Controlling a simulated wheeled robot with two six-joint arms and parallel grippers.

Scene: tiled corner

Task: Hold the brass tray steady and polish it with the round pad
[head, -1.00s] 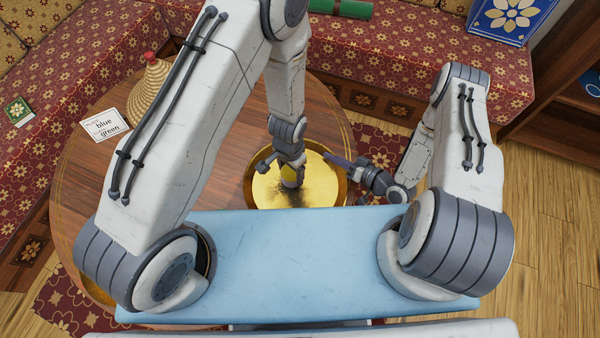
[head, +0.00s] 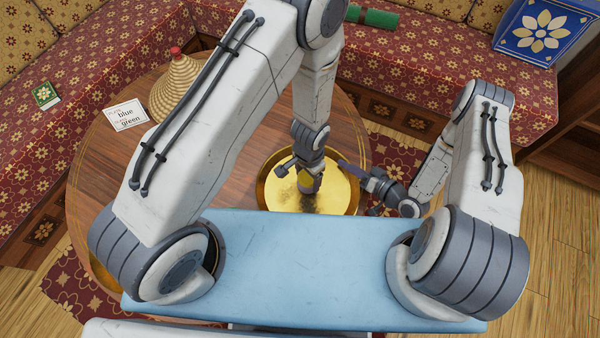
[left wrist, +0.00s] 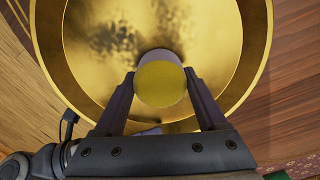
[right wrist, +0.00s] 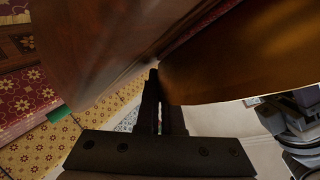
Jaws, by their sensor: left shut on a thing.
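The round brass tray (head: 279,199) sits on the wooden table near its right front side. My left gripper (head: 308,176) is over the tray floor, shut on the yellow-topped round pad (left wrist: 160,84). In the left wrist view the pad lies between the fingers above the tray (left wrist: 218,60); its underside is hidden. My right gripper (head: 350,167) is at the tray's right rim. In the right wrist view its fingers (right wrist: 160,90) are close together beside the dark tray wall (right wrist: 230,82), which seems to cover one fingertip. Whether they grip the rim is unclear.
The round wooden table (head: 110,190) holds a woven cone (head: 178,84) with a red top and a card (head: 125,115) reading "blue" and "green". A patterned bench surrounds it, with a small green book (head: 46,95), a green roll (head: 372,16) and a blue box (head: 535,32).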

